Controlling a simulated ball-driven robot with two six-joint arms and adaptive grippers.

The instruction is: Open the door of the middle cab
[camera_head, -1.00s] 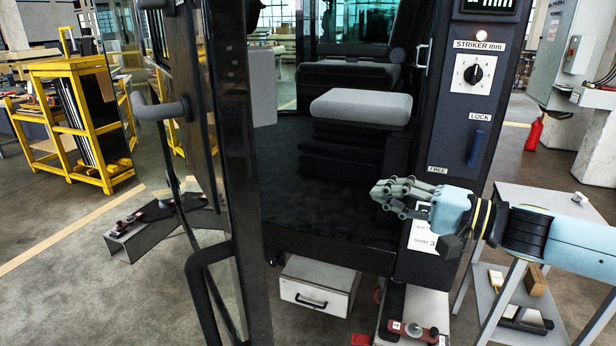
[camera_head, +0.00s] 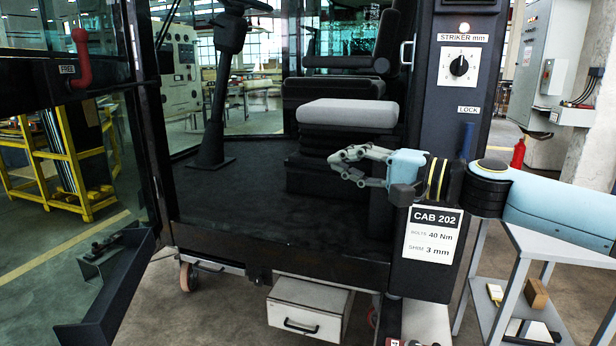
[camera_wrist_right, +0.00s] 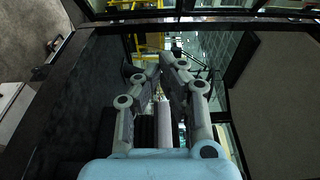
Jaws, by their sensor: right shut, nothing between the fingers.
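The cab marked CAB 202 (camera_head: 437,216) fills the head view, with its doorway standing wide. Its dark framed door (camera_head: 150,120) appears swung out at the left, and a red lever (camera_head: 81,62) beside a FREE label shows on a dark bar there. My right gripper (camera_head: 338,163) is shut and empty, pointing left across the doorway in front of the seat base. In the right wrist view its fingers (camera_wrist_right: 162,68) come together near the tips, with nothing between them. The gripper is clear of the door. My left gripper is out of view.
Inside are a grey seat cushion (camera_head: 348,112) and a steering column (camera_head: 215,95). The right post carries a striker dial (camera_head: 459,66). A black angled bracket (camera_head: 105,285) stands at lower left, a drawer box (camera_head: 308,309) below the cab, and a grey trolley (camera_head: 545,245) at right.

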